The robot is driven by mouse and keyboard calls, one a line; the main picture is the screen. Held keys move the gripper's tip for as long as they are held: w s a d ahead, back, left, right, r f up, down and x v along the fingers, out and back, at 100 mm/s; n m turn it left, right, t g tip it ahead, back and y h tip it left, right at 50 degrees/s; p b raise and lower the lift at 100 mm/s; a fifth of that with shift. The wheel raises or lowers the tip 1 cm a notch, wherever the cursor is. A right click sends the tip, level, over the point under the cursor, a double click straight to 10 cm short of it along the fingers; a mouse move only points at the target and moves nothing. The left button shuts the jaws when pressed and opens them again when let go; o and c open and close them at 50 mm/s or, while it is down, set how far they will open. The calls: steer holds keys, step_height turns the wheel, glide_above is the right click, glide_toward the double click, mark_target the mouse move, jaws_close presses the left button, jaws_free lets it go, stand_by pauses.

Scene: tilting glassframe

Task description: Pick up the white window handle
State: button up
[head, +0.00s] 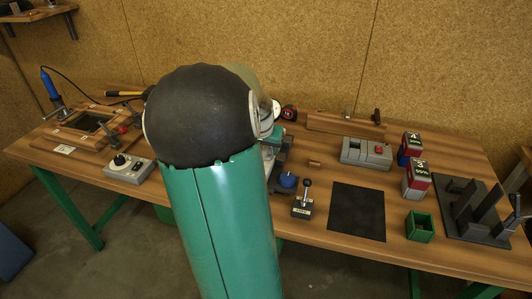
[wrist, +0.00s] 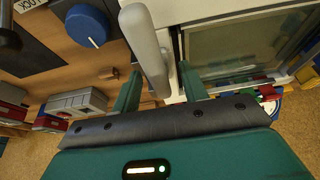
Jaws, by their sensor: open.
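The white window handle (wrist: 146,45) shows in the wrist view as a smooth, rounded bar slanting down from the top middle. Its lower end lies between the two green fingers of my gripper (wrist: 159,70). The gripper is open, with a gap visible on both sides of the handle. The white-edged glass frame (wrist: 240,42) is just right of the handle. In the head view my arm hides the handle and the gripper.
A blue knob (wrist: 87,26) is left of the handle. A control box (head: 129,170) stands left of my arm.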

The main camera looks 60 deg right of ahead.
jaws_close()
steer(key=shift+r, duration=0.1)
steer(key=shift+r, duration=0.45)
step_height(320, 180, up, 2)
steer(key=w+a+r, duration=0.5)
steer(key=r, duration=0.2)
steer(key=w+a+r, duration=0.4)
steer(key=a+r, duration=0.1)
steer(key=r, duration=0.2)
steer(key=shift+w+r, duration=0.25)
steer(key=shift+w, duration=0.1)
stand_by(0.5)
